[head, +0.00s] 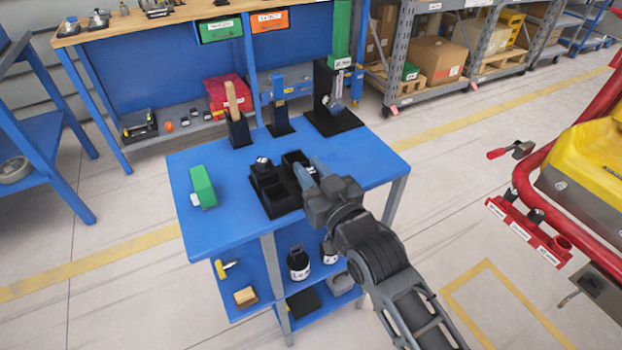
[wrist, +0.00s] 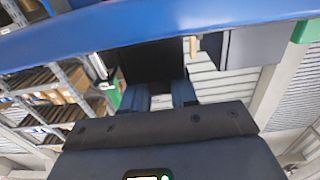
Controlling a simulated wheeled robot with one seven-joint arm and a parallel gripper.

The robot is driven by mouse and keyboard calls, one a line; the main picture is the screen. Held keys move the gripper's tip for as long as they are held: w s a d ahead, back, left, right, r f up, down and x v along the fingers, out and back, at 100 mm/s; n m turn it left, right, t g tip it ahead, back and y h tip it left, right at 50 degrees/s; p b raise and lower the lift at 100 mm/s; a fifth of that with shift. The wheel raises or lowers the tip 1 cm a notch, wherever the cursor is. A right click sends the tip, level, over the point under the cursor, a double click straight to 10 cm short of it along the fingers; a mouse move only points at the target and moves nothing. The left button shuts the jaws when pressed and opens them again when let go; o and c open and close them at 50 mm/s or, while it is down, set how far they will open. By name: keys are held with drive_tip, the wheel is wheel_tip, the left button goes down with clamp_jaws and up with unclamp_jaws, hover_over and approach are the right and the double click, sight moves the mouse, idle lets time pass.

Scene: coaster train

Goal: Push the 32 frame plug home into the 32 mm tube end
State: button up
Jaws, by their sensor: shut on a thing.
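My gripper (head: 308,175) is low over the right part of a black compartment tray (head: 273,205) on the blue cart. In the wrist view, the two blue-grey fingers (wrist: 160,96) stand a little apart in front of a black shape (wrist: 150,62).
The blue cart top (head: 225,225) also bears a green block (head: 202,187), a wooden-handled tool in a black holder (head: 238,130) and a tall black stand (head: 335,120). A yellow and red coaster car (head: 590,160) stands right. Open floor lies between cart and car.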

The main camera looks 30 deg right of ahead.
sight(311, 170)
drive_tip(key=shift+f, duration=0.2)
clamp_jaws()
drive_tip(key=shift+r, duration=0.45)
wheel_tip(311, 170, up, 4)
drive_tip(key=shift+f, duration=0.15)
drive_tip(key=s+d+r, duration=0.5)
drive_tip(key=s+r, duration=0.1)
drive_tip(key=s, duration=0.4)
drive_tip(key=shift+s+r+b, duration=0.3)
drive_tip(key=shift+r+b, duration=0.05)
drive_tip(key=shift+b, duration=0.05)
